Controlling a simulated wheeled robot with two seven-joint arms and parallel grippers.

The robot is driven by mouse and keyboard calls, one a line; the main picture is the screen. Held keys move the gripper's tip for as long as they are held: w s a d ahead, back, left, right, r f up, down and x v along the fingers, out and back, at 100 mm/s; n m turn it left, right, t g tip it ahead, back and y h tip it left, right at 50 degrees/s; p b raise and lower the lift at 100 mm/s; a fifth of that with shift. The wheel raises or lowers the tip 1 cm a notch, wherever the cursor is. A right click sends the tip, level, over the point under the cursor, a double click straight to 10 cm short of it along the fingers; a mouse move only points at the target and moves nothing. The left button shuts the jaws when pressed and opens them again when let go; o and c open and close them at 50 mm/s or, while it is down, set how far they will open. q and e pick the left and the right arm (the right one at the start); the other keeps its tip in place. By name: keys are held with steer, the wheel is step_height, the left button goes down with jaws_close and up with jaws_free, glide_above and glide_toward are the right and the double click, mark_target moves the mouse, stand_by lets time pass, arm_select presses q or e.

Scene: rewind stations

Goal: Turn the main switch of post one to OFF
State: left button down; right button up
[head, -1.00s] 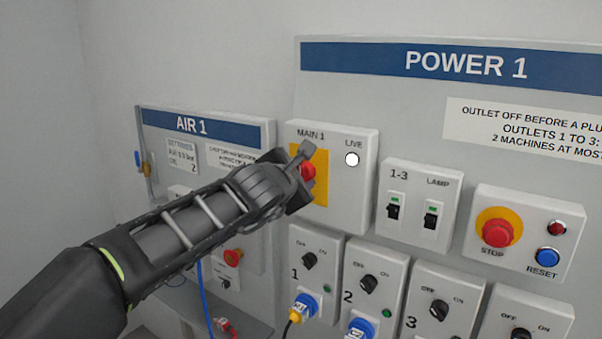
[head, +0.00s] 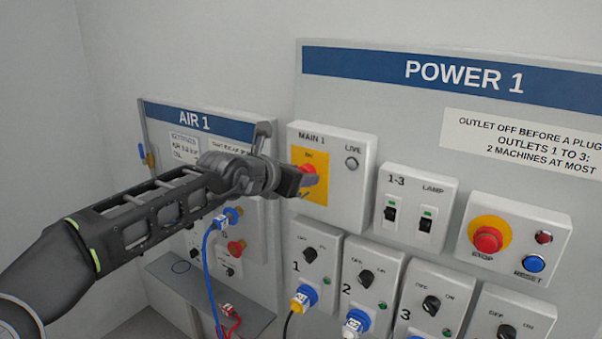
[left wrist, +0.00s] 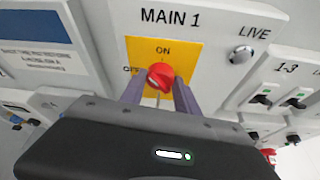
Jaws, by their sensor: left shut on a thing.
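The MAIN 1 switch has a red knob (head: 307,170) on a yellow plate (head: 320,190), in a grey box on the POWER 1 panel. My left gripper (head: 311,180) is shut on the red knob and partly hides it in the head view. In the left wrist view the knob (left wrist: 160,76) sits between the two fingers of my left gripper (left wrist: 158,88), with ON above it and OFF to its left. I cannot clearly tell where the knob points. The LIVE lamp (head: 352,163) beside it looks grey and unlit. My right gripper is not in view.
Below are the 1-3 and LAMP switch box (head: 417,208), outlet boxes with black knobs, and plugs (head: 305,296). The red STOP button (head: 487,240) is to the right. The AIR 1 panel (head: 210,125) with hoses is behind my left arm.

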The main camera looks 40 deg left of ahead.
arm_select(q)
steer(key=n+h, duration=0.2)
steer(key=n, duration=0.1)
steer(key=shift+a, duration=0.1)
steer(key=n+h, duration=0.2)
steer(key=n, duration=0.1)
steer(key=shift+a+t, duration=0.2)
steer(key=shift+t, duration=0.1)
stand_by(0.3)
steer(key=c, duration=0.9)
jaws_free()
steer(key=b+v, duration=0.2)
steer(key=v, duration=0.5)
steer(key=shift+s+a+h, duration=0.25)
steer(key=shift+s+h, duration=0.15)
